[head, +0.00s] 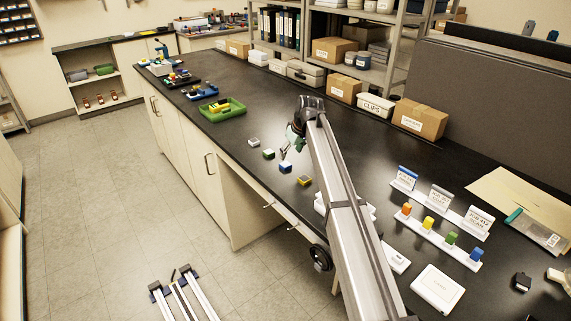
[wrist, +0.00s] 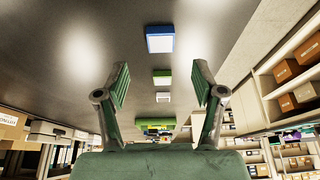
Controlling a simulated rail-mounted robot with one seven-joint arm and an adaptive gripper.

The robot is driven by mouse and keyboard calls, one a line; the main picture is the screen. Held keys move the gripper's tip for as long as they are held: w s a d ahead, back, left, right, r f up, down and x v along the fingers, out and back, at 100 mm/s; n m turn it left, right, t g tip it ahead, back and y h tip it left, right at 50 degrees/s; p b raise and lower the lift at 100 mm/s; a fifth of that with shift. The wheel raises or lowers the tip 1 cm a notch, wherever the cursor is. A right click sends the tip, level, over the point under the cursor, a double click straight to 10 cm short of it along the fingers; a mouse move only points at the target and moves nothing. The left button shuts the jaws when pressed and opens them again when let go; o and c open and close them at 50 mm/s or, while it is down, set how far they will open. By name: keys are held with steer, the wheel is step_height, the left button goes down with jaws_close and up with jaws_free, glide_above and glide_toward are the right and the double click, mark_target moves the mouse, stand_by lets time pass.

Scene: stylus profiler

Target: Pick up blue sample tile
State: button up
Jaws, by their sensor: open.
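The blue sample tile (head: 285,167) is a small block with a pale side, on the black bench near its front edge. In the wrist view, the blue tile (wrist: 160,38) shows large near the top centre, beyond the fingertips and centred between them. My gripper (head: 292,140) is above the bench near the tile row, partly hidden by my arm in the head view. In the wrist view, my gripper (wrist: 161,75) has its two fingers wide apart with nothing between them. It is apart from the tile.
A green tile (head: 268,154) and a grey-white tile (head: 253,142) lie to the left of the blue one, a yellow-topped tile (head: 304,180) to the right. A green tray (head: 222,111) stands farther left. A white rack (head: 434,235) with coloured blocks stands at right.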

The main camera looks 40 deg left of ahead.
mark_target(286, 164)
steer(key=shift+p+x, duration=1.25)
steer(key=shift+x, duration=2.15)
steer(key=c, duration=1)
